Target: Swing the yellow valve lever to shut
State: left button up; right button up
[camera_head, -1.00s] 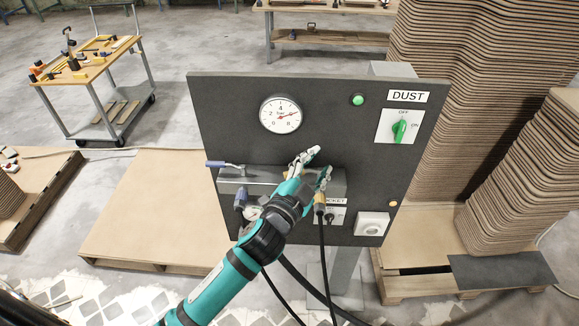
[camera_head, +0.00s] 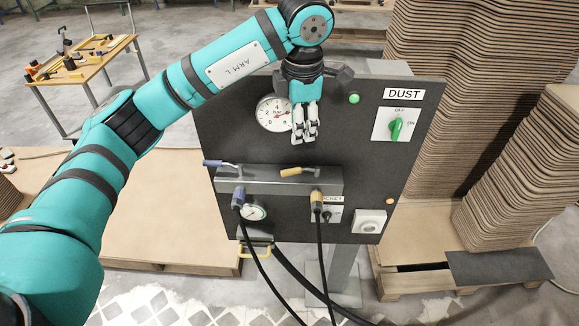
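The yellow valve lever (camera_head: 291,172) sits on the top right of the grey manifold block (camera_head: 265,184) on the dark panel. Its handle points left, roughly along the block and across the line of the yellow-collared hose fitting (camera_head: 317,200) below it. My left gripper (camera_head: 305,139) is above the lever, in front of the panel, with its fingers pointing down. The fingers are close together with nothing seen between them. The gripper is apart from the lever in the picture. My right gripper is not in view.
A blue lever (camera_head: 214,163) points left at the block's left end, above a blue hose fitting (camera_head: 238,198). A pressure gauge (camera_head: 273,114), partly behind my gripper, and a green DUST switch (camera_head: 395,130) are on the panel (camera_head: 355,165). Black hoses hang below. Board stacks (camera_head: 465,100) stand right.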

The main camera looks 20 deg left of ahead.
pick_arm(q)
jog(key=a, duration=0.1)
jog(key=p, duration=0.6)
send_near(290, 170)
jog(key=f, duration=0.5)
jog(key=w+f, duration=0.1)
jog(key=f, duration=0.2)
jog(key=shift+w+a+f, duration=0.15)
jog(key=shift+a+f, duration=0.2)
jog(key=shift+f, duration=0.05)
grip_shut()
jog(key=shift+b, duration=0.3)
